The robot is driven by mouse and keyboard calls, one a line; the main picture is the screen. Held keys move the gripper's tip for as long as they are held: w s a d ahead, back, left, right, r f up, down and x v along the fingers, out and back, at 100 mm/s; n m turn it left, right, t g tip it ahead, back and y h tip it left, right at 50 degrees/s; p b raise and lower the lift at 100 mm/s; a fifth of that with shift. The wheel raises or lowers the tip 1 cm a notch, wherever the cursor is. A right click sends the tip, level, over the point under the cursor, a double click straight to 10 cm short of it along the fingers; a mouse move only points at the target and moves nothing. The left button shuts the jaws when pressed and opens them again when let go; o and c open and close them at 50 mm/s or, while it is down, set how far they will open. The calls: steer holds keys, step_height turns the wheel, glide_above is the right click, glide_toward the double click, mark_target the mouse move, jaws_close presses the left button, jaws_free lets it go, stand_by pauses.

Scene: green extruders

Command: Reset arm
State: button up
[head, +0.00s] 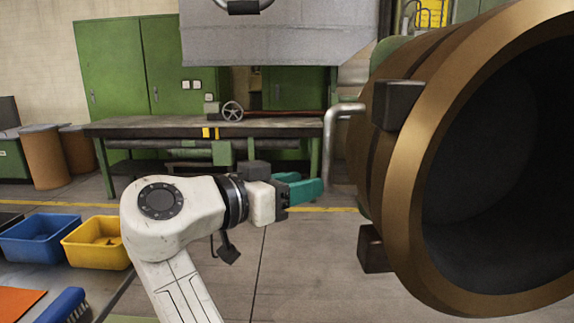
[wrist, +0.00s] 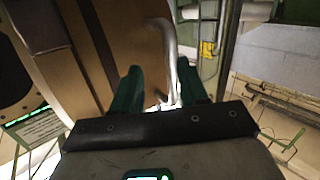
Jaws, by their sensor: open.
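My gripper (head: 303,188) has teal fingers and is at the end of my white arm, in the middle of the head view. It points right, towards the large bronze cylinder, and is apart from it in that view. In the wrist view my gripper (wrist: 160,90) shows two teal fingers spread apart with a gap between them. Nothing is held between them. A bent grey pipe handle (wrist: 185,62) shows beyond the fingers.
The large bronze cylinder (head: 437,140) fills the right side, with a pipe handle (head: 330,140) on it. A workbench (head: 215,125) and green cabinets (head: 125,65) stand behind. Open floor lies below my gripper.

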steer(key=s+d+f+n+g+y+p, duration=0.1)
steer(key=d+f+n+g+y+p, duration=0.1)
steer(key=d+f, duration=0.65)
steer(key=s+d+f+n+g+y+p, duration=0.15)
steer(key=d+f, duration=0.35)
steer(key=f, duration=0.6)
steer(key=s+d+f+n+g+y+p, duration=0.2)
steer(key=s+d+f+g+y, duration=0.1)
steer(key=s+d+f, duration=0.6)
steer(key=s+d+f+n+g+y+p, duration=0.1)
steer(key=s+f+y, duration=0.1)
steer(key=s, duration=0.7)
steer(key=s+d+f+n+g+y+p, duration=0.1)
steer(key=s+f, duration=0.3)
steer(key=s, duration=0.5)
steer(key=s+d+f+n+g+y+p, duration=0.1)
steer(key=s+d+f+y+p, duration=0.1)
steer(key=s, duration=0.7)
steer(key=shift+f+y+p, duration=0.45)
steer(key=shift+y, duration=0.2)
steer(key=shift+w+g, duration=0.1)
steer(key=shift+g, duration=0.15)
